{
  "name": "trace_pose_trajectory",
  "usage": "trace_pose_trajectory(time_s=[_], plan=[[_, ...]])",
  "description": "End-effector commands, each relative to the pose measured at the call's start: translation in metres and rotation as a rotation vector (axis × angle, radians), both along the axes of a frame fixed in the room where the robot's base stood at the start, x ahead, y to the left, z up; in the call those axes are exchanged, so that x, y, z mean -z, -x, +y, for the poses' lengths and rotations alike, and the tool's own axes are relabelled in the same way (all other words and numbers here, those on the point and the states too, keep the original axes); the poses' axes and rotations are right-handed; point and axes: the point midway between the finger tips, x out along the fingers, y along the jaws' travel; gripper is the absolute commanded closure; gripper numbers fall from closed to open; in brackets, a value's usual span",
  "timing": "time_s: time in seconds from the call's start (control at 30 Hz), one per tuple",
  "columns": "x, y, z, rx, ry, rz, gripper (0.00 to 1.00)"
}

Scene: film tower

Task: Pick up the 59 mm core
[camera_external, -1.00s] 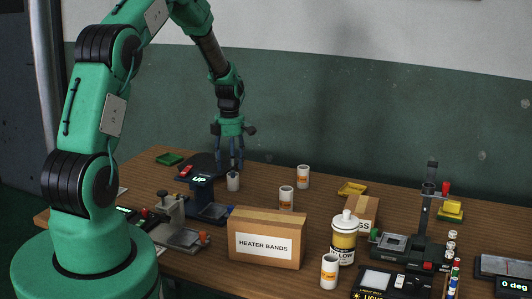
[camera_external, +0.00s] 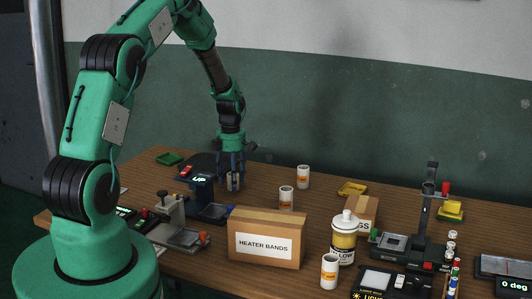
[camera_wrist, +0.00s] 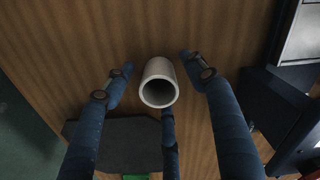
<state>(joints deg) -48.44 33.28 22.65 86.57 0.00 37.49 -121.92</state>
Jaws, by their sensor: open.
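In the wrist view my gripper (camera_wrist: 156,66) has fingers left, right and below the core, with visible gaps at the left and right. No size marking is readable on this core; its side is partly hidden by the fingers.
Other white cores with orange labels stand at the back (camera_external: 303,177), in the middle (camera_external: 286,198) and at the front (camera_external: 329,271). The "UP" device (camera_external: 203,197) stands close to my gripper. A "HEATER BANDS" box (camera_external: 267,238) stands in front. Bare table lies right of my gripper.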

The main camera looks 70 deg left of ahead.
Motion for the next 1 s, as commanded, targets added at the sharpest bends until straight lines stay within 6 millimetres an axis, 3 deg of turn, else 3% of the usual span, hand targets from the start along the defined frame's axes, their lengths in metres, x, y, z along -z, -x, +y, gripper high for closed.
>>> trace_pose_trajectory(time_s=[0.63, 0.67, 0.87, 1.0], plan=[[0.0061, 0.0002, 0.0001, 0.000, 0.000, 0.000, 0.44], [0.0061, 0.0002, 0.0001, 0.000, 0.000, 0.000, 0.46], [0.0061, 0.0001, 0.0001, 0.000, 0.000, 0.000, 0.86], [0.0061, 0.0002, 0.0001, 0.000, 0.000, 0.000, 0.90]])
